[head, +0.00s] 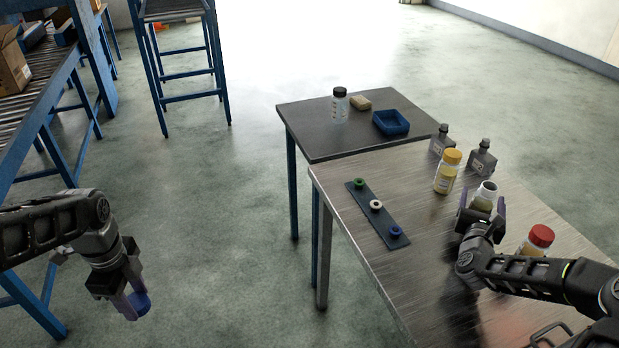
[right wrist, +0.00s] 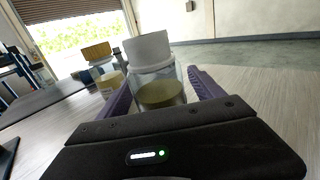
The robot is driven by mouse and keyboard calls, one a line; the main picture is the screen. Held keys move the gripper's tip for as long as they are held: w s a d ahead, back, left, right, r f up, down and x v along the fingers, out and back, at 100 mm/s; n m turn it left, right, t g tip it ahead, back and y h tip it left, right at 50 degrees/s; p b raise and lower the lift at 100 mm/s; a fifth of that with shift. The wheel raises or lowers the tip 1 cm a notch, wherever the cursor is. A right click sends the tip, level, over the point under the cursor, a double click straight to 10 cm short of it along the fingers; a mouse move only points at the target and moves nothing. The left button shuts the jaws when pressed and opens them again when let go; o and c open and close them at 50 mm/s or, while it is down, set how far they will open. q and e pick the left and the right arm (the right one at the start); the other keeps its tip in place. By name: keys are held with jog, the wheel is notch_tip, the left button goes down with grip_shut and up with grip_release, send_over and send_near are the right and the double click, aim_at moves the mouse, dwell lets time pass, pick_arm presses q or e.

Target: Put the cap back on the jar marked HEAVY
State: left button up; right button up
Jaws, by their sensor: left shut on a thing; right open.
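My left gripper (head: 132,306) is shut on a blue cap-like piece (head: 142,302) and holds it over the floor, left of the tables. A clear jar (head: 483,203) with a white neck and yellowish contents stands on the steel table. Its top looks open in the head view. My right gripper (head: 481,212) is open, its fingers on either side of this jar. The right wrist view shows the jar (right wrist: 170,75) between the fingers; contact cannot be told. A yellow-capped jar (head: 446,175) and a red-capped jar (head: 537,241) stand nearby. I cannot read HEAVY on any jar.
A dark strip (head: 388,223) holds green, white and blue rings. Two grey bottles (head: 440,139) (head: 482,158) stand behind the jars. The darker table (head: 310,128) holds a blue tray (head: 390,123), a dark-capped bottle (head: 340,107) and a tan block (head: 361,102). The steel table's middle is clear.

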jog(key=shift+w+d, duration=0.25)
jog(key=shift+w, duration=0.1)
jog(key=shift+c, duration=0.6)
jog(key=c, duration=1.5)
